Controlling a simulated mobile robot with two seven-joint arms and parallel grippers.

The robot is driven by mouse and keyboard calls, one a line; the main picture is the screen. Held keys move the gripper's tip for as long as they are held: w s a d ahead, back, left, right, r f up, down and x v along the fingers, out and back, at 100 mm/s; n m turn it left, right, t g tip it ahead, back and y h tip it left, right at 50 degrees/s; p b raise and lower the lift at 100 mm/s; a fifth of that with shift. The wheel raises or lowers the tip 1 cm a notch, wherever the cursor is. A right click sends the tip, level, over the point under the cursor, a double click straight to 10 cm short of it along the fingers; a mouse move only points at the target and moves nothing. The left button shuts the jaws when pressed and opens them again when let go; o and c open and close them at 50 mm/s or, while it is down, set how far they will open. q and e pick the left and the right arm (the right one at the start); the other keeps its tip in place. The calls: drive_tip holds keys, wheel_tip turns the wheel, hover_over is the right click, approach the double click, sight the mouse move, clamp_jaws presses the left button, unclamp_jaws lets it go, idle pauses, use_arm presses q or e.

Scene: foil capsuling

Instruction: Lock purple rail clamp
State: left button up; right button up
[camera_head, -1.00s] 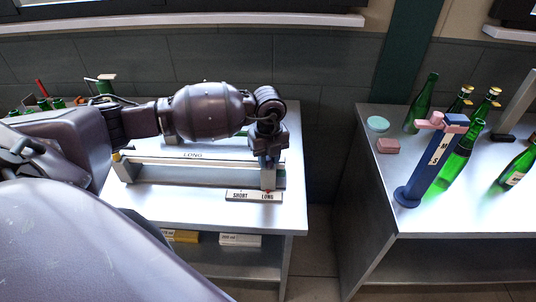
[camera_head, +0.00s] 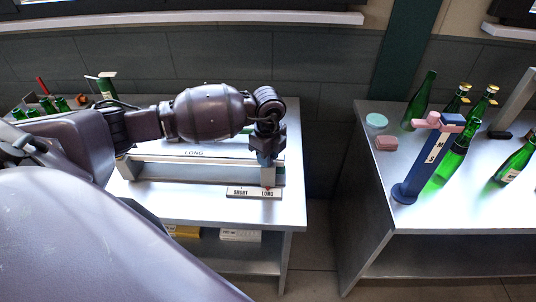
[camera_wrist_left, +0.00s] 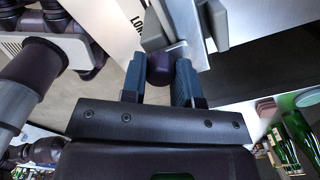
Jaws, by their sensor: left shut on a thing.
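The purple rail clamp (camera_wrist_left: 160,68) shows in the left wrist view as a dark purple knob between the blue fingers of my left gripper (camera_wrist_left: 158,82). The gripper is shut on it. In the head view my left gripper (camera_head: 266,155) points down at the right end of the pale rail (camera_head: 205,171), above a small light block (camera_head: 267,177). The knob is hidden there by the gripper. I cannot tell from the frames whether the clamp is locked. My right gripper is not in view.
A plate marked SHORT and LONG (camera_head: 253,192) lies at the rail's front right. A strip marked LONG (camera_head: 194,154) runs behind it. Across a gap, the right table (camera_head: 380,185) holds a blue stand (camera_head: 418,170) and several green bottles. Green bottles stand at the far left.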

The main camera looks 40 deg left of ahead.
use_arm(q)
drive_tip(key=o, duration=0.9)
wheel_tip(320, 180, up, 11)
drive_tip(key=shift+f+b, duration=0.1)
drive_tip(key=shift+b, duration=0.35)
idle(0.3)
